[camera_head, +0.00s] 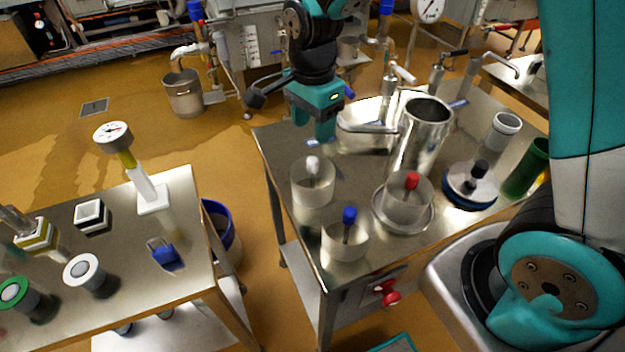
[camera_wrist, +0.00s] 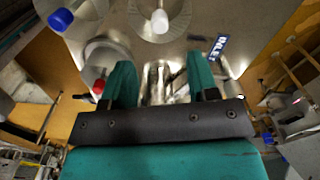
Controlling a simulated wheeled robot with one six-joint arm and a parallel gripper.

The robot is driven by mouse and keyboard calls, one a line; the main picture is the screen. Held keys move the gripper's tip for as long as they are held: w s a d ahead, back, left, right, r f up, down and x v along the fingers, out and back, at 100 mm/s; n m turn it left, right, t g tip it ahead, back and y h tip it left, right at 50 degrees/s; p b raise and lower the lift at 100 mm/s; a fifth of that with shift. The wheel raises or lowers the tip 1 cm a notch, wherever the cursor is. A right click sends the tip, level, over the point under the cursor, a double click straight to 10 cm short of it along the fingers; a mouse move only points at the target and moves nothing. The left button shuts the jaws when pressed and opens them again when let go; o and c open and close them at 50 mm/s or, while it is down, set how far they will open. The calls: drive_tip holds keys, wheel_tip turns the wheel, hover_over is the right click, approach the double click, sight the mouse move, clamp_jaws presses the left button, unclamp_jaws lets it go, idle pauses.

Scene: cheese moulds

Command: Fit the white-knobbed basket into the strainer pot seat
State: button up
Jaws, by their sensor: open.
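The white-knobbed basket (camera_head: 312,190), a pale round cup with a white knob on a dark stem, stands upright on the steel table. In the wrist view, the white-knobbed basket (camera_wrist: 176,14) is at the top, beyond my fingertips. My gripper (camera_head: 322,133) is above the table, behind this basket and apart from it; its fingers (camera_wrist: 161,70) are open with nothing held. The red-knobbed basket (camera_head: 403,207) stands in a shallow round steel dish (camera_head: 425,224). A tall open steel pot (camera_head: 424,140) stands behind it. I cannot tell which vessel is the strainer pot seat.
A blue-knobbed basket (camera_head: 345,243) stands at the near table edge. A dark-knobbed round piece (camera_head: 470,186), a grey cylinder (camera_head: 500,138) and a green cylinder (camera_head: 526,168) stand at the right. A second table (camera_head: 130,215) with several small items is left, across a gap.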

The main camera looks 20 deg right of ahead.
sight(313, 159)
wheel_tip(313, 159, down, 10)
drive_tip(key=shift+r+p, duration=0.1)
drive_tip(key=shift+p, duration=0.5)
clamp_jaws()
